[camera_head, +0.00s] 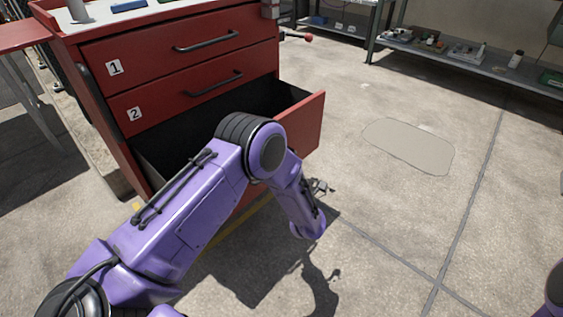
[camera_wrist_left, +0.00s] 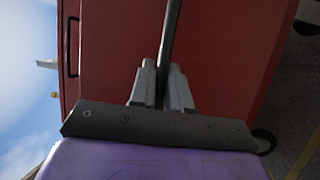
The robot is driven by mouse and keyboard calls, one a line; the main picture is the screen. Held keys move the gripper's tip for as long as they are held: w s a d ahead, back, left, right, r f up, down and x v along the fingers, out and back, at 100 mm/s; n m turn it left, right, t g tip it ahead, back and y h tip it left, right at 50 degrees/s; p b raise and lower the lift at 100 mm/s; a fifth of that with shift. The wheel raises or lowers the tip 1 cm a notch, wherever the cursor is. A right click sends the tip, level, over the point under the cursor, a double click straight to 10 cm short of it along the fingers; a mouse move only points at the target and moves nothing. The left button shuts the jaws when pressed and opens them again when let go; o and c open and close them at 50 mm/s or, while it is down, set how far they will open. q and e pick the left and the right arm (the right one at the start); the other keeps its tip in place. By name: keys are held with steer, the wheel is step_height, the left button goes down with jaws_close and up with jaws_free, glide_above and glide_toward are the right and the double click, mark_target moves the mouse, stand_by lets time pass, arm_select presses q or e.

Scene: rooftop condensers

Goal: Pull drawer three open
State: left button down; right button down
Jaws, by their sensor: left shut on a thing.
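Drawer three (camera_head: 306,124) of the red cabinet stands pulled out, with its dark inside showing below drawer two. Its number label and much of its front are hidden behind my left arm in the head view. In the left wrist view its red front (camera_wrist_left: 225,60) fills the middle. My left gripper (camera_wrist_left: 161,78) is shut on the dark handle bar (camera_wrist_left: 171,30) of this drawer. The head view does not clearly show these fingers. My right gripper is not in view.
Drawer one (camera_head: 150,62) and drawer two (camera_head: 165,100), each with a dark handle, are shut above. A grey shelf (camera_head: 470,62) with small parts stands at the back right. The concrete floor (camera_head: 400,215) right of the cabinet is clear.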

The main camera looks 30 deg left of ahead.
arm_select(q)
steer(key=c, duration=1.2)
jaws_free()
steer(key=shift+o, duration=0.2)
steer(key=shift+d, duration=0.1)
steer(key=p+v, duration=0.2)
steer(key=v, duration=0.8)
steer(key=shift+s+d, duration=0.15)
steer(key=shift+s, duration=0.05)
steer(key=shift+f, duration=0.1)
